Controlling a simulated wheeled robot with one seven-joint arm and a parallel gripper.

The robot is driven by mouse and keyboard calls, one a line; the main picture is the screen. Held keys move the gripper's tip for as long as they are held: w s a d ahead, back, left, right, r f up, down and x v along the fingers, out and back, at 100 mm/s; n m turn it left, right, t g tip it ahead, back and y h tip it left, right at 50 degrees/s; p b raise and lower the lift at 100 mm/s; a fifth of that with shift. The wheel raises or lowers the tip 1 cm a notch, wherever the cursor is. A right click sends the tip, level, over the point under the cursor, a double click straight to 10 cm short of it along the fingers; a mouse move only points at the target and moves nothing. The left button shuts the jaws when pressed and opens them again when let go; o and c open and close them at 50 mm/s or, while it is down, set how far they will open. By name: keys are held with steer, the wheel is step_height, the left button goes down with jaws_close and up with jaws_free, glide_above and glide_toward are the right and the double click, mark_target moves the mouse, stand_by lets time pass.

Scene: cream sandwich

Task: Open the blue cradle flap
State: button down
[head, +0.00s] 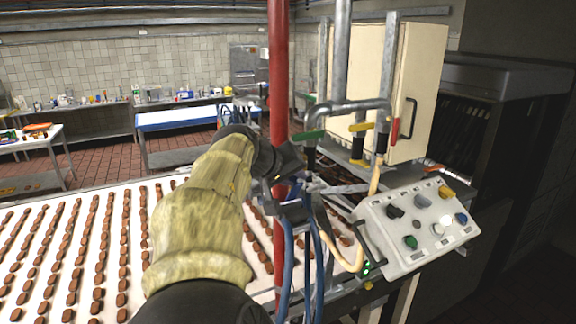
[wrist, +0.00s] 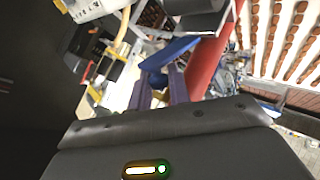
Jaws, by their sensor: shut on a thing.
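A blue flap (wrist: 172,50) shows in the wrist view as a slanted strip just beyond my fingertips, beside the red post (wrist: 208,66). My gripper (wrist: 158,80) is shut on a small dark blue part at the flap's near end. In the head view my gripper (head: 298,190) is at the red post (head: 279,90), left of the control box (head: 420,228). My arm and wrist hide most of the flap and cradle there, so I cannot tell how far the flap is open.
A conveyor (head: 48,205) with rows of brown biscuits runs under my arm. Metal pipes with coloured valve handles (head: 357,128) and a cream cabinet (head: 425,75) stand behind. Blue hoses (head: 288,262) hang below my gripper. The red post stands very close to my wrist.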

steer(key=shift+w+a+r+n+g+p, duration=0.15)
steer(key=shift+w+a+n+g+p, duration=0.15)
steer(key=shift+w+n+g, duration=0.3)
steer(key=shift+w+h, duration=0.1)
steer(key=shift+h, duration=0.2)
steer(key=shift+g, duration=0.3)
steer(key=c, duration=1.4)
jaws_free()
steer(key=b+v, duration=0.3)
steer(key=v, duration=1.4)
steer(key=shift+a+r, duration=0.1)
